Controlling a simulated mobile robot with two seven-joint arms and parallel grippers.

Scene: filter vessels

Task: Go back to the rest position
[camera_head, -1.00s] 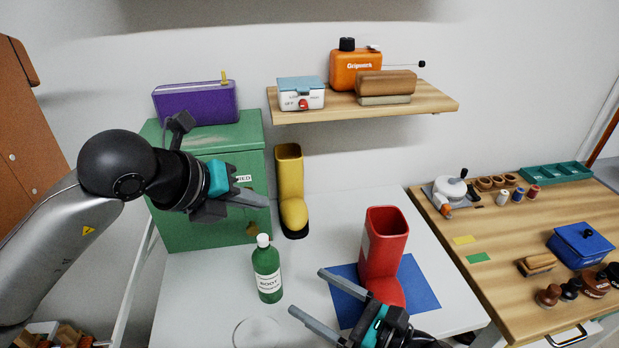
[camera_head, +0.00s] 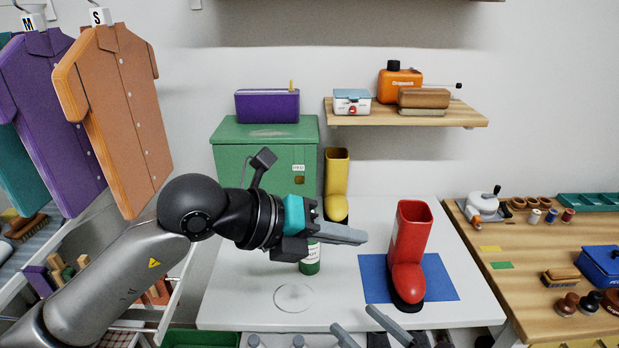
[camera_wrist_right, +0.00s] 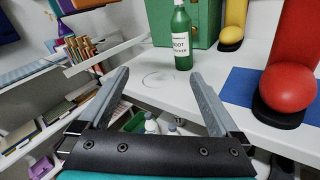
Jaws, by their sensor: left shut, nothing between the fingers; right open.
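My left gripper (camera_head: 343,234) is shut and empty, held above the white table (camera_head: 237,303) in front of the green bottle (camera_head: 310,265). It hides most of the bottle in the head view. The bottle stands upright and shows whole in the right wrist view (camera_wrist_right: 181,40). My right gripper (camera_head: 355,326) is open and empty at the front edge of the table, low in the head view. In the right wrist view its two fingers (camera_wrist_right: 160,92) are spread apart with nothing between them. A red boot (camera_head: 410,248) stands at the right on a blue mat (camera_head: 446,288).
A yellow boot (camera_head: 337,183) stands at the back beside a green cabinet (camera_head: 237,162). A clear round disc (camera_head: 294,297) lies on the table. A wooden bench (camera_head: 520,287) with small items is at the right. Hanging garment shapes (camera_head: 122,120) are at the left.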

